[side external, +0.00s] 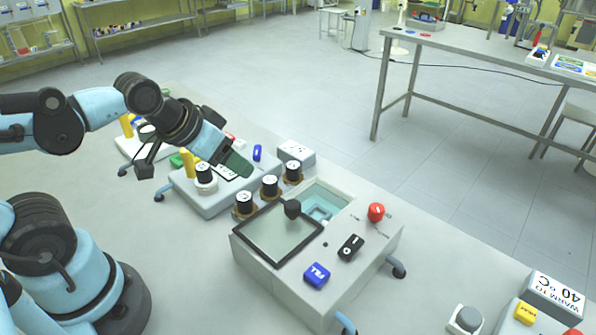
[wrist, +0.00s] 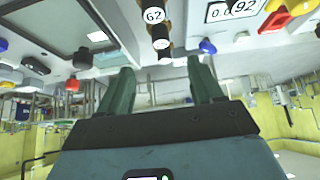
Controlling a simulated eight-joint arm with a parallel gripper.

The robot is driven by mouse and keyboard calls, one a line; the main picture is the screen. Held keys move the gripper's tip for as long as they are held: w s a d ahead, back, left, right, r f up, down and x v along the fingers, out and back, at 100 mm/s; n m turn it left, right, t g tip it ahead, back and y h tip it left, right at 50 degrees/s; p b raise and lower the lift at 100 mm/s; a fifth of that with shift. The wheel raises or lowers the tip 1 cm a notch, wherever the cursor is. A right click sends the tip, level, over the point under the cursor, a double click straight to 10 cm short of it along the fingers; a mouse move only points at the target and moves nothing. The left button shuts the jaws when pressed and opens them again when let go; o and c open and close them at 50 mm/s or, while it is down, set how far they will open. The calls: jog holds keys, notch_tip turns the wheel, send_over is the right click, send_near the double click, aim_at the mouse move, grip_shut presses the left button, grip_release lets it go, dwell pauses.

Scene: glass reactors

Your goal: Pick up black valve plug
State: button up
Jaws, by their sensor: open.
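A black knob-like piece (side external: 292,208) stands at the corner of a dark-framed glass lid (side external: 275,238) on the grey box; in the wrist view it shows at the upper left (wrist: 82,60). I cannot tell for certain which black piece is the valve plug. My gripper (side external: 242,168), with green fingers, is open and empty above and behind the row. Its spread fingers show in the wrist view (wrist: 160,78).
The grey box (side external: 360,255) carries a red knob (side external: 376,211), a black switch (side external: 350,247), a blue block (side external: 316,275) and an opening with a teal interior (side external: 320,205). A second grey unit (side external: 215,200) with yellow and green parts stands behind.

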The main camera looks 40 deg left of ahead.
jog(key=r+m+g, duration=0.1)
jog(key=m+g, duration=0.6)
jog(key=m, duration=0.2)
send_over(293, 165)
jog(key=f, duration=0.6)
jog(key=shift+s+a+f, duration=0.2)
jog(key=shift+a+f, duration=0.15)
jog(key=shift+w+d+f, duration=0.1)
jog(key=shift+d+f, duration=0.1)
jog(key=shift+f, duration=1.15)
jog(key=shift+w+d+f, duration=0.1)
jog(key=shift+d+f, duration=0.05)
jog(key=shift+f, duration=1.15)
jog(key=c, duration=1.1)
